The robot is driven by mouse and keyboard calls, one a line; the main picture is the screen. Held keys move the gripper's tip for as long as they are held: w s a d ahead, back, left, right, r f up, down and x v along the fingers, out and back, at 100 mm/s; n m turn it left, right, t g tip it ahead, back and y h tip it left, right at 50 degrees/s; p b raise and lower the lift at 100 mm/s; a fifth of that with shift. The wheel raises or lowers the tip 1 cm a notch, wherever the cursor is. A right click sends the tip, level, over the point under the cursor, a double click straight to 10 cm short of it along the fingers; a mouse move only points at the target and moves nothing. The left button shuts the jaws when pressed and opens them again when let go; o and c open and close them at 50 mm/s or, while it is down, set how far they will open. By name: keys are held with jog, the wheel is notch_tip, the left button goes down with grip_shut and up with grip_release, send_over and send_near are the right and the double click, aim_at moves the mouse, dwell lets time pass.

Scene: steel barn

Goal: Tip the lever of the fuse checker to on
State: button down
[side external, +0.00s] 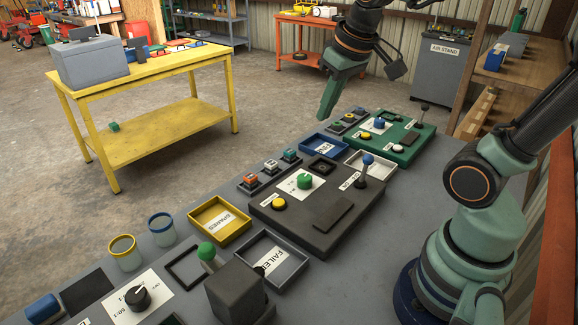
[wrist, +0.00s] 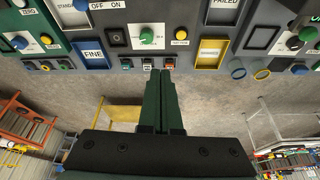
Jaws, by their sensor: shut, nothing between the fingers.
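No readable label names the fuse checker. A dark grey panel (side external: 323,222) carries a blue-ball lever (side external: 367,160), a green knob (side external: 305,181) and a yellow button (side external: 279,203). The lever looks near upright; which side it is tipped to I cannot tell. In the wrist view its blue ball (wrist: 82,4) shows at the top edge, beside an OFF ON label (wrist: 105,5). My gripper (side external: 325,114) is shut and empty, raised near the table's far edge, apart from the lever. In the wrist view my gripper (wrist: 161,73) points toward the small switches.
A green panel (side external: 405,150) with another lever (side external: 424,107) stands farther back. Blue (side external: 325,148), white (side external: 384,155) and yellow (side external: 220,216) trays surround the grey panel. Small switches (side external: 270,165) line the far edge.

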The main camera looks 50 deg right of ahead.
jog(key=w+d+f+m+g+y, duration=0.1)
jog(key=w+d+f+m+g, duration=0.1)
jog(key=d, duration=0.5)
jog(key=w+d+f+m+g, duration=0.2)
jog(key=d+f, duration=0.1)
jog(key=d, duration=0.5)
jog(key=w+d+f+m+g+y, duration=0.1)
jog(key=w+d+f+m+g, duration=0.1)
jog(key=d, duration=0.5)
send_near(365, 168)
jog(key=shift+w+d+f, duration=0.2)
jog(key=shift+d+f, duration=0.15)
jog(key=shift+f, duration=0.6)
jog(key=shift+w+d+f, duration=0.2)
jog(key=shift+d+f, duration=0.15)
jog(key=shift+f, duration=0.55)
jog(key=shift+w+d+f, duration=0.25)
jog(key=shift+d+f, duration=0.1)
jog(key=shift+f, duration=0.6)
jog(key=shift+a+r, duration=0.1)
jog(key=shift+a+r, duration=0.1)
jog(key=shift+a, duration=0.15)
jog(key=shift+a+r, duration=0.1)
jog(key=shift+a, duration=0.15)
